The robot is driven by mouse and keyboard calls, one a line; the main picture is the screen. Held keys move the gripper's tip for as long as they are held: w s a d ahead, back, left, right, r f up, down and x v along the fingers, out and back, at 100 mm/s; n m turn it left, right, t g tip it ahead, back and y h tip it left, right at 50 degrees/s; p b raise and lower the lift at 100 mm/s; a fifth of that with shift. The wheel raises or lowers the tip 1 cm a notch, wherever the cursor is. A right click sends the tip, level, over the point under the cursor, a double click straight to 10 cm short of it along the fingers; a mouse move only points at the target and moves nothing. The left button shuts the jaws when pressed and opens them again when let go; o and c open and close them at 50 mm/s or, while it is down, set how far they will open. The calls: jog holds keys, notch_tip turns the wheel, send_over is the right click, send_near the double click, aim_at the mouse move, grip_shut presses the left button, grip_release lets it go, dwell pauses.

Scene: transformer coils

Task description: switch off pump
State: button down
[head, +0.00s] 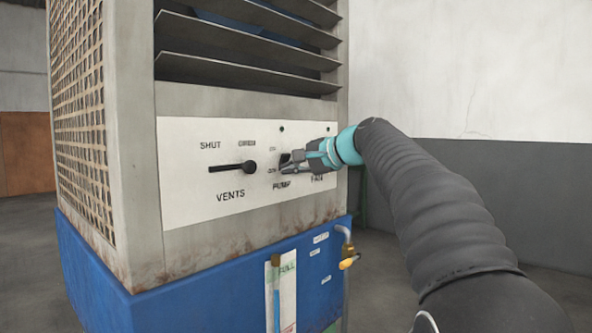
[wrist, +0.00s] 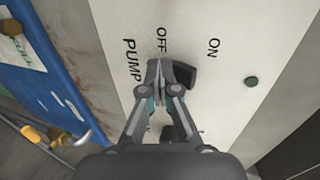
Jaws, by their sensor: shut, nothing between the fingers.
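The white control panel (head: 185,200) carries a PUMP label, partly covered by my gripper in the head view. In the wrist view, the black pump switch (wrist: 185,75) sits beside the fingertips, on their right. The OFF label (wrist: 161,40) is at the PUMP-label side and the ON label (wrist: 213,48) is farther right. My gripper (head: 283,178) is shut and empty at the panel; its closed tips show in the wrist view (wrist: 158,68), close to the switch's OFF side. I cannot tell whether they touch it or which way the switch is set.
Another dark control (wrist: 185,125) is partly hidden behind my fingers. Louvres (head: 245,65) are above the panel; a blue base with a pipe and yellow-handled tap (head: 348,262) is below.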

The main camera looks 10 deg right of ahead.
jog(key=shift+r+p, duration=0.7)
jog(key=shift+r, duration=0.1)
jog(key=shift+d, duration=0.15)
jog(key=r+v, duration=0.1)
jog(key=v, duration=1.3)
jog(key=shift+a+p, duration=0.2)
jog(key=shift+p, duration=0.1)
jog(key=shift+w, duration=0.2)
